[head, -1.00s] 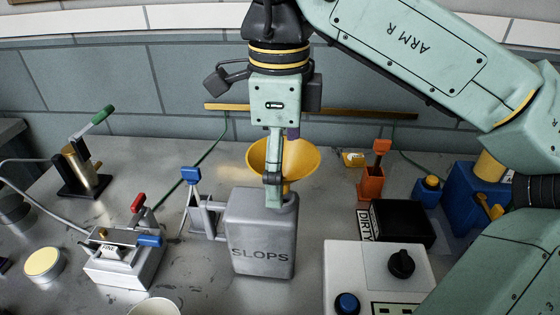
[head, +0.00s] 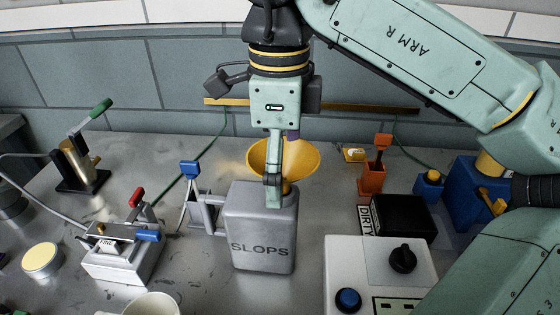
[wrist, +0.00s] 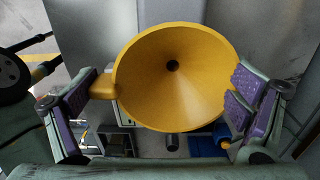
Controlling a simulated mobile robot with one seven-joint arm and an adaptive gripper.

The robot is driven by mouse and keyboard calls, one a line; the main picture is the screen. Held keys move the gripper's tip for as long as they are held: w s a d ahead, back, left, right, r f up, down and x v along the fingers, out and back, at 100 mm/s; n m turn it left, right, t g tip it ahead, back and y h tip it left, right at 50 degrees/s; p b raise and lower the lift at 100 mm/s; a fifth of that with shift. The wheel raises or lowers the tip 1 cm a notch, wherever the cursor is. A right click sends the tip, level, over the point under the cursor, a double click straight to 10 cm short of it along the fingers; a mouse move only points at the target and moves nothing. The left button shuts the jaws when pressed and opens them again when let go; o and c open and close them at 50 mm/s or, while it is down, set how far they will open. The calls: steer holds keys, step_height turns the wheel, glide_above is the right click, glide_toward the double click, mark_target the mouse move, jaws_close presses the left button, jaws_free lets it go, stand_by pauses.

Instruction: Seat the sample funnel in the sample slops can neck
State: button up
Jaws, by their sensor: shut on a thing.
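The sample funnel (head: 298,158) is a wide yellow-orange cone, mouth up, above the top of the grey slops can (head: 262,235) marked SLOPS. My gripper (head: 273,188) comes down from above and is shut on the funnel. In the wrist view the funnel (wrist: 170,95) lies between my gripper's purple-padded fingers (wrist: 163,98), with a yellow tab at the left finger. The funnel's dark bore shows in its middle. The funnel's lower end and the can's neck are hidden by the finger and cone, so I cannot tell whether the spout is in the neck.
A valve block (head: 122,250) with red and blue handles stands left of the can, and a blue-handled valve (head: 190,172) is close beside it. A white control box (head: 378,270) and a black box (head: 402,215) stand to the right. A white cup (head: 150,304) is in front.

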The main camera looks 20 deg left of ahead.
steer(key=shift+f+b, duration=0.4)
steer(key=shift+f, duration=0.2)
steer(key=o, duration=0.9)
steer(key=shift+c, duration=0.2)
step_height(320, 180, up, 8)
steer(key=shift+f, duration=0.25)
steer(key=shift+c, duration=1)
